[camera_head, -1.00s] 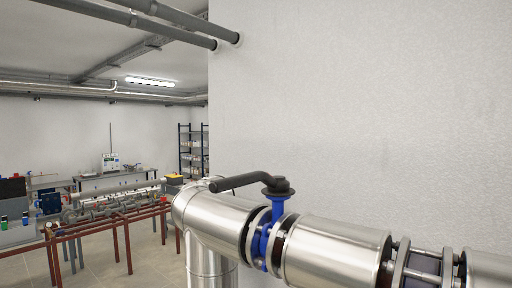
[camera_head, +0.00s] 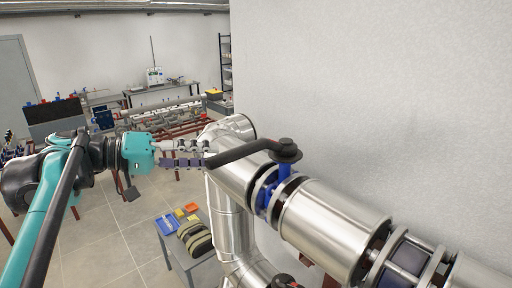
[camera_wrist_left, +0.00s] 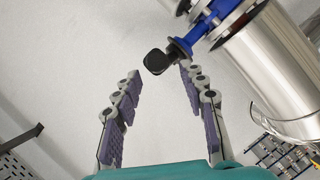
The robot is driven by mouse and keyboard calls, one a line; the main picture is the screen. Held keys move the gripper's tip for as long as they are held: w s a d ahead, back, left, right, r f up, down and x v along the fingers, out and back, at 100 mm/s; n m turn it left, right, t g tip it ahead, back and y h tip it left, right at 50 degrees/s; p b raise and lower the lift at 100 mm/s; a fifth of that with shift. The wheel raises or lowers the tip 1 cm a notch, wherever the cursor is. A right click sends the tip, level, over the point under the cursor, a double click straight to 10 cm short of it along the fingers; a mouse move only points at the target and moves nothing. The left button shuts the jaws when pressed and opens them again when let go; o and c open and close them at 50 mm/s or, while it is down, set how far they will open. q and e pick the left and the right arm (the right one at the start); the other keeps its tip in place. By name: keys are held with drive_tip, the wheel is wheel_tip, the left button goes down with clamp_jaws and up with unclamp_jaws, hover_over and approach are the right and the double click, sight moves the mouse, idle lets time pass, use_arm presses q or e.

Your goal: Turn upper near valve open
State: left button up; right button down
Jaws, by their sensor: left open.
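The upper valve has a black lever handle (camera_head: 240,152) that points left from its round black hub (camera_head: 286,150). Its blue body (camera_head: 281,186) sits between flanges on the shiny metal pipe. My left gripper (camera_head: 204,154) is open near the free end of the lever, its fingers pointing right. In the left wrist view the black lever end (camera_wrist_left: 157,62) is seen end-on, between and slightly beyond the fingertips of my left gripper (camera_wrist_left: 162,76). I cannot tell whether a finger touches it. My right gripper is not in view.
The metal pipe (camera_head: 325,225) runs to the lower right along the white wall (camera_head: 380,90). A vertical pipe (camera_head: 230,215) drops below the elbow. A small grey table (camera_head: 195,262) with colored bins stands lower. Benches and racks stand behind.

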sight(243, 156)
use_arm(q)
drive_tip(key=p+x, duration=0.1)
drive_tip(key=x, duration=0.6)
drive_tip(key=shift+a, duration=0.2)
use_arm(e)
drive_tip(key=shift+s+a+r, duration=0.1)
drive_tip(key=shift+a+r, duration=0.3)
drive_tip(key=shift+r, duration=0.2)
use_arm(q)
drive_tip(key=shift+d, duration=0.15)
clamp_jaws()
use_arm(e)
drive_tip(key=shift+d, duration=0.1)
